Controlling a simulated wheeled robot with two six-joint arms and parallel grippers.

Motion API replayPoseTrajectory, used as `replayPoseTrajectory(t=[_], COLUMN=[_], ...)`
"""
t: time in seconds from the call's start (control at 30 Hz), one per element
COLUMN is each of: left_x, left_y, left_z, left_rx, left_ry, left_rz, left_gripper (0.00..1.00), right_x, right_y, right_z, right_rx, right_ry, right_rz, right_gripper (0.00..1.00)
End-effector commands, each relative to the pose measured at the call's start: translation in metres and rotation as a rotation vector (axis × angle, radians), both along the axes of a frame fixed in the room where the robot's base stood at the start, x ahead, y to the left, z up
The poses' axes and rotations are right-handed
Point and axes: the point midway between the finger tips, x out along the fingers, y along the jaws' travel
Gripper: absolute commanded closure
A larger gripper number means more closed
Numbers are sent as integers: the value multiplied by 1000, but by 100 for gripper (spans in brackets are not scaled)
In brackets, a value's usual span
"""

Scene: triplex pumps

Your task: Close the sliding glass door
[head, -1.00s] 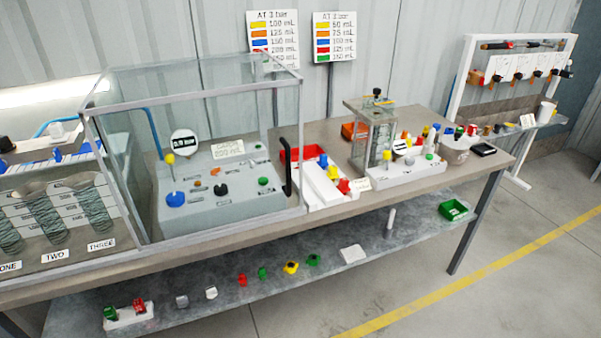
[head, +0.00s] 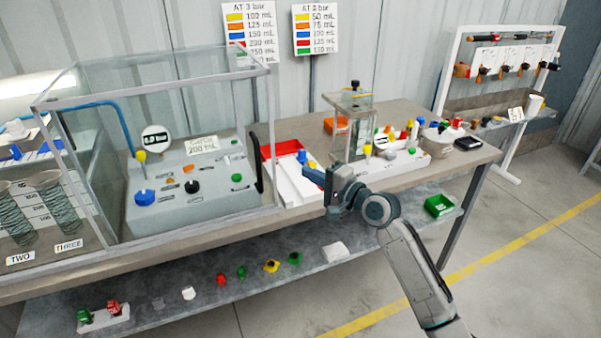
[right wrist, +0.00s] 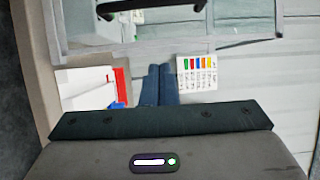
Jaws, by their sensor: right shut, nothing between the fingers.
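The clear glass case with its grey frame (head: 200,228) stands on the bench at left-centre. It covers a grey pump panel (head: 190,205). The upright black door handle (head: 257,178) is at the case's right end. The handle also shows at the top of the right wrist view (right wrist: 150,9). I cannot tell how far the glass door is slid. My right gripper (head: 306,173) is to the right of the handle, apart from it, over the white tray area. Its blue fingers (right wrist: 160,84) are shut and empty. My left gripper is out of view.
Right of the case are a red bin (head: 283,149), a white tray (head: 297,190) and a glass cylinder stand (head: 353,125). Ribbed cylinders (head: 50,200) stand at left. Small coloured parts lie on the lower shelf (head: 170,285). The floor in front is clear.

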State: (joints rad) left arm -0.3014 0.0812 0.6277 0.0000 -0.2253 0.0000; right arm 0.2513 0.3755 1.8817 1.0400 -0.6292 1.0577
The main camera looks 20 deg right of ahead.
Motion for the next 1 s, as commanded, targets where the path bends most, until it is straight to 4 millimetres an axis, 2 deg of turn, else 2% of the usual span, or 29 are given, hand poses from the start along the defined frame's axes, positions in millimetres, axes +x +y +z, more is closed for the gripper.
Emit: replayPoseTrajectory(t=[0.4,0.5,0.7,1.0], left_x=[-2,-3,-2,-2], left_y=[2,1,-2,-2], left_z=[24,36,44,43], left_rx=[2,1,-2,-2], left_ry=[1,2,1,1], left_rz=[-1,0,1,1], left_gripper=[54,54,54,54], right_x=[77,72,68,67], right_y=[41,57,75,78], right_z=[4,4,1,0], right_rx=[3,1,-1,-3], right_ry=[0,2,0,0], right_rz=[0,1,0,-1], right_gripper=[100,100,100,100])
